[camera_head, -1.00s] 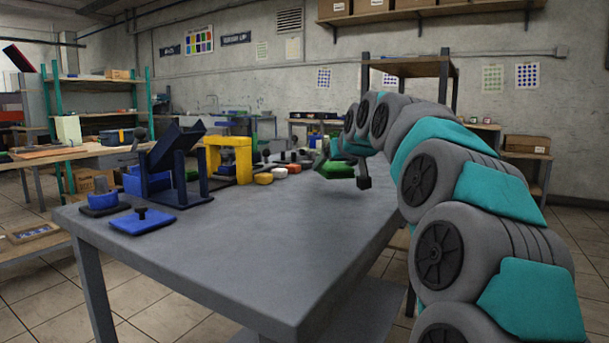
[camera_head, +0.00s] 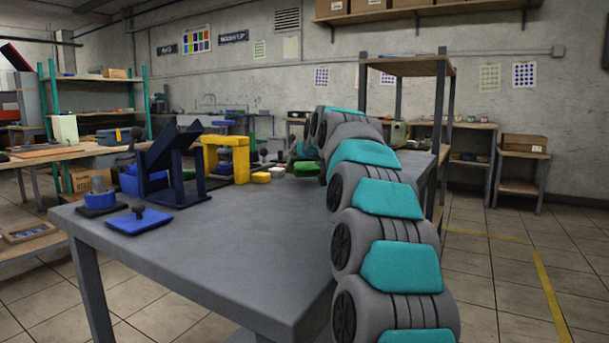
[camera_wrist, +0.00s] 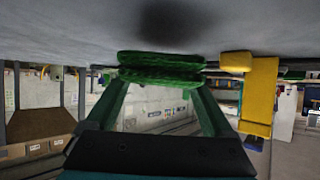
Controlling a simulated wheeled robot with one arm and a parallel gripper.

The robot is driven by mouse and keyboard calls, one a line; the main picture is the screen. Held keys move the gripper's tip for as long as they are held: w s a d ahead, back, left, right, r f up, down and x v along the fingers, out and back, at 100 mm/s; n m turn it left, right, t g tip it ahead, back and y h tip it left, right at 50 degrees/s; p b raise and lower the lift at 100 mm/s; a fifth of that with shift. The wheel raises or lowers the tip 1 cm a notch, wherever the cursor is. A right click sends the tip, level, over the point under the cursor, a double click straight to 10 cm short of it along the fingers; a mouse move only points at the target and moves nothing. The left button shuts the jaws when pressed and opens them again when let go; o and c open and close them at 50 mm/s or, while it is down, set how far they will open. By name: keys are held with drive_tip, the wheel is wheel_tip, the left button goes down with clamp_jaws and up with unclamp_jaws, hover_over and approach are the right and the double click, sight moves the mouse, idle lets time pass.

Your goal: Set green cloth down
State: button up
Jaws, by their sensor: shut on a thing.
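The green cloth (camera_head: 304,168) is at the far right part of the grey table (camera_head: 230,240), partly hidden by my arm in the head view. In the wrist view, which is upside down, the folded green cloth (camera_wrist: 160,68) lies across the fingertips. My gripper (camera_wrist: 160,80) is shut on it, with the two fingers reaching toward it from either side. The cloth is close to the table surface, with a dark shadow beside it. I cannot tell whether it touches the table. In the head view my gripper is mostly hidden behind my arm.
A yellow frame (camera_head: 208,160) stands left of the cloth, with a yellow block (camera_head: 261,177) and a white block (camera_head: 277,173) between. A dark blue press (camera_head: 178,175) and a blue plate (camera_head: 137,221) are further left. The table's front middle is clear.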

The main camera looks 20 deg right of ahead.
drive_tip(key=shift+f, duration=1.35)
drive_tip(key=o, duration=1.1)
drive_tip(key=shift+r, duration=0.1)
